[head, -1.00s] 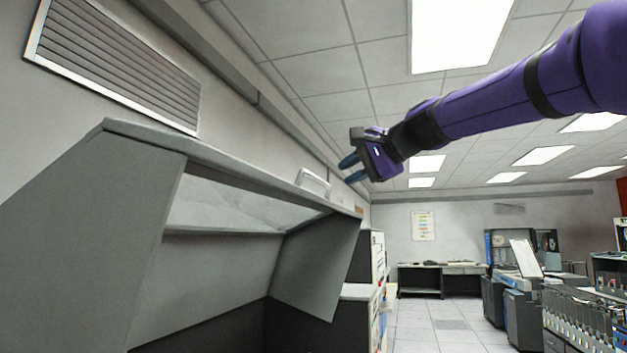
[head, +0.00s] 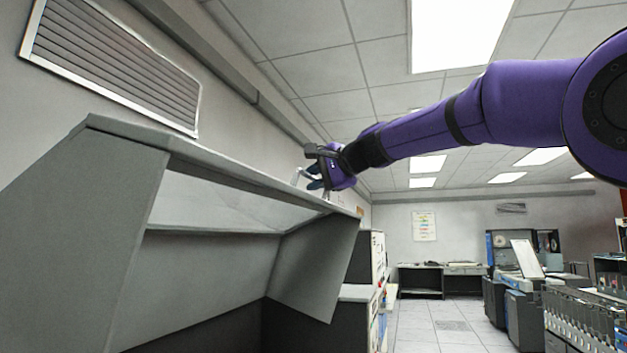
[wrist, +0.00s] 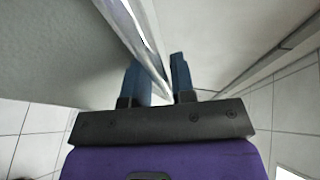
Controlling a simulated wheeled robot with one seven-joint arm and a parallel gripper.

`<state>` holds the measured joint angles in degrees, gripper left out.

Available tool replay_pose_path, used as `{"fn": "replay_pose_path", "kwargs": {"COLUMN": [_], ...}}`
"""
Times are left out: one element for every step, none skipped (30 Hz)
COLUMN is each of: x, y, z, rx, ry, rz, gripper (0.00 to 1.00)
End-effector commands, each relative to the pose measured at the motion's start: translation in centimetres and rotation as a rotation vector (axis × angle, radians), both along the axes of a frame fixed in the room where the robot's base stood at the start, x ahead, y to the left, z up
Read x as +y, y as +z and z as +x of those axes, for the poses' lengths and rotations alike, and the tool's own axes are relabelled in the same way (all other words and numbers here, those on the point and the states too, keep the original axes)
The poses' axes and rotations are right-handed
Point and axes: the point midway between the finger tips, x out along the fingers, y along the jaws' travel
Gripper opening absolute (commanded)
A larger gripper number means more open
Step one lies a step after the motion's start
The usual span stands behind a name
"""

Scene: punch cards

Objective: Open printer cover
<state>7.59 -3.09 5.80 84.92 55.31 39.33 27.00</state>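The printer cover (head: 225,177) is the grey top edge and lid of the large grey printer cabinet (head: 110,230) at the left of the head view. Under its edge is a pale, window-like slanted panel (head: 220,208). A metal bar handle (head: 297,175) stands on the cover toward its right end. My gripper (head: 314,178) is at this handle. In the wrist view the shiny handle bar (wrist: 135,30) runs down between my two blue fingers (wrist: 155,78). The fingers are apart, with a gap beside the bar. The head view partly hides the handle behind the gripper.
A louvred vent (head: 115,65) is on the wall above the cabinet. White cabinets (head: 375,260) stand beyond the printer. A desk (head: 440,275) and other machines (head: 520,290) are farther back and to the right. The tiled floor (head: 440,325) between them is clear.

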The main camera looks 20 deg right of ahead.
Motion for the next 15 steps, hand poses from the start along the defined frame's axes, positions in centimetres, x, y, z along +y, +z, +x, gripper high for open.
{"fn": "replay_pose_path", "kwargs": {"x": [0.1, 0.12, 0.14, 0.15, 0.16, 0.15, 0.15, 0.15, 0.15, 0.15, 0.15, 0.15, 0.15, 0.15, 0.15], "y": [-0.02, -0.03, -0.04, -0.04, -0.05, -0.05, -0.05, -0.05, -0.06, -0.06, -0.06, -0.06, -0.06, -0.07, -0.07], "z": [0.12, 0.16, 0.18, 0.19, 0.19, 0.18, 0.18, 0.18, 0.18, 0.18, 0.18, 0.18, 0.17, 0.17, 0.16], "rx": [0.0, 0.0, 0.0, 0.0, 0.0, 0.0, 0.0, 0.0, 0.0, 0.0, 0.0, 0.0, 0.0, 0.0, 0.0], "ry": [0.0, 0.0, 0.0, 0.0, 0.0, 0.0, 0.0, 0.001, 0.001, 0.001, 0.001, 0.001, 0.001, 0.001, 0.001], "rz": [0.0, 0.0, 0.0, 0.0, 0.0, 0.0, 0.0, 0.0, 0.0, -0.001, -0.001, -0.001, -0.001, -0.001, -0.001], "gripper": [0.24, 0.24, 0.24, 0.24, 0.24, 0.24, 0.24, 0.24, 0.24, 0.17, 0.1, 0.01, 0.0, 0.0, 0.0]}}
